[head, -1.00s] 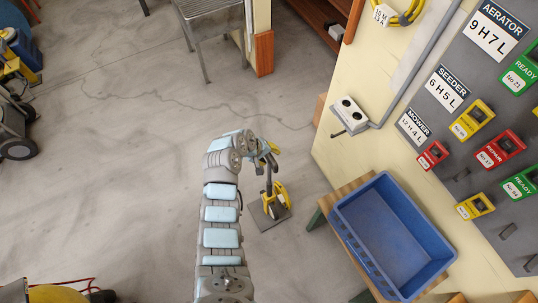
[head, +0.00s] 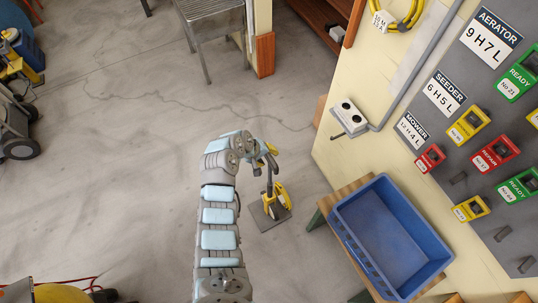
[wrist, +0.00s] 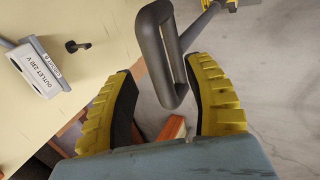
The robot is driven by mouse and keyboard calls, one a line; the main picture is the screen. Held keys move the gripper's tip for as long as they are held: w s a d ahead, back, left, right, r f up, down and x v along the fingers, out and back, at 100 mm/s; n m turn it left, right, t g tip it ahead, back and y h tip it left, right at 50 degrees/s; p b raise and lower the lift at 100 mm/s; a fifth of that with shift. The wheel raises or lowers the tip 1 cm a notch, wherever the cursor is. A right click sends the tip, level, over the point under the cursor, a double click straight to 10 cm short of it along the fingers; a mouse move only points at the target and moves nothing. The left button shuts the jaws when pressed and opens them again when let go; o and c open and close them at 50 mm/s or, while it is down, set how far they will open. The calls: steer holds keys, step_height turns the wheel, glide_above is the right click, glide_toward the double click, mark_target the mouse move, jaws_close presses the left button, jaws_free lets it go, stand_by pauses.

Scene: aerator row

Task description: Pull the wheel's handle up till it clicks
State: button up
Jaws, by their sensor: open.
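The wheel (head: 281,194) is a small yellow piece mounted on a dark square plate (head: 270,213) on the floor. Its grey post rises to the handle, which in the wrist view is a dark oblong loop (wrist: 152,52). My gripper (head: 267,156) is at the top of the post in the head view. In the wrist view my gripper (wrist: 163,75) is open, with one ribbed yellow finger on each side of the loop's near end. I see gaps at both fingers, so neither seems to press on the handle. The wheel's lower parts are small and partly hidden.
A blue crate (head: 345,215) stands on a wooden bench to the right. A cream wall with an outlet box (head: 349,117) and a grey tag board (head: 465,150) is beyond it. A metal table (head: 212,18) stands at the back. Open floor (head: 110,160) lies to the left.

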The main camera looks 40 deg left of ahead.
steer(key=p+v, duration=0.5)
steer(key=v, duration=0.1)
steer(key=shift+r, duration=0.4)
steer(key=shift+s+a, duration=0.1)
stand_by(0.3)
